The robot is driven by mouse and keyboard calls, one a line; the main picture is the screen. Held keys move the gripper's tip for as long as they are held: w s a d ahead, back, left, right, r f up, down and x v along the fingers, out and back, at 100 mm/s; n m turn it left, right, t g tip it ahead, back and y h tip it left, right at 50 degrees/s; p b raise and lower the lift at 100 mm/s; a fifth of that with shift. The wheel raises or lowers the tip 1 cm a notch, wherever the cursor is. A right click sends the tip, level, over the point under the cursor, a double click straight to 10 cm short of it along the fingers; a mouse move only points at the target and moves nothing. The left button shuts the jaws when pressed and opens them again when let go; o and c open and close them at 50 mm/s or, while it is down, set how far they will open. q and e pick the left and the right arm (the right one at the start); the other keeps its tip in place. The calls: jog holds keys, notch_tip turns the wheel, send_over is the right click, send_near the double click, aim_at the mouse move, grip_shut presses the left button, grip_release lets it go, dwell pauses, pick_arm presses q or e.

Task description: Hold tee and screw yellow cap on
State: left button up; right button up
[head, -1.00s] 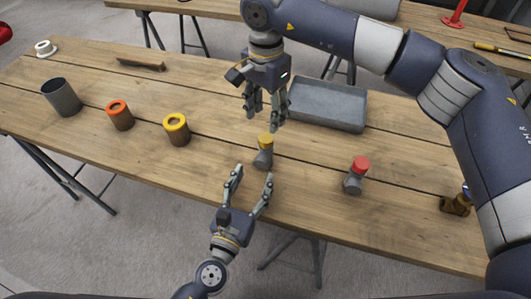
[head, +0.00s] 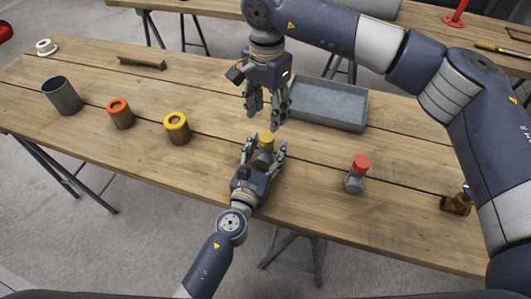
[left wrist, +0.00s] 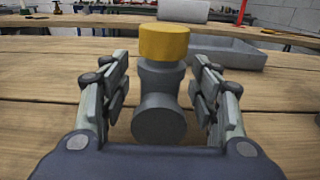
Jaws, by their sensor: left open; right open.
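A grey tee (left wrist: 160,105) with a yellow cap (left wrist: 164,42) on its top stands upright on the wooden table. In the head view the yellow cap (head: 266,139) shows above the tee, whose lower part is mostly hidden by my left gripper. My left gripper (head: 264,146) is open, with its fingers on either side of the tee; in the left wrist view gaps show between the fingers and the tee. My right gripper (head: 265,122) is open and empty, pointing down just above and behind the yellow cap. I cannot tell how far the cap is screwed on.
A grey tray (head: 328,104) lies behind on the right. Yellow-topped (head: 177,128) and orange-topped (head: 120,114) cylinders and a grey cup (head: 62,96) stand left. The table between these and my grippers is clear.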

aim_at(266, 136)
pick_arm(q)
grip_shut()
pick_arm(e)
jog(key=n, duration=1.3)
jog(key=shift+n, duration=0.3)
jog(key=shift+f, duration=0.1)
jog(key=shift+f, duration=3.95)
jog(key=shift+c, duration=0.4)
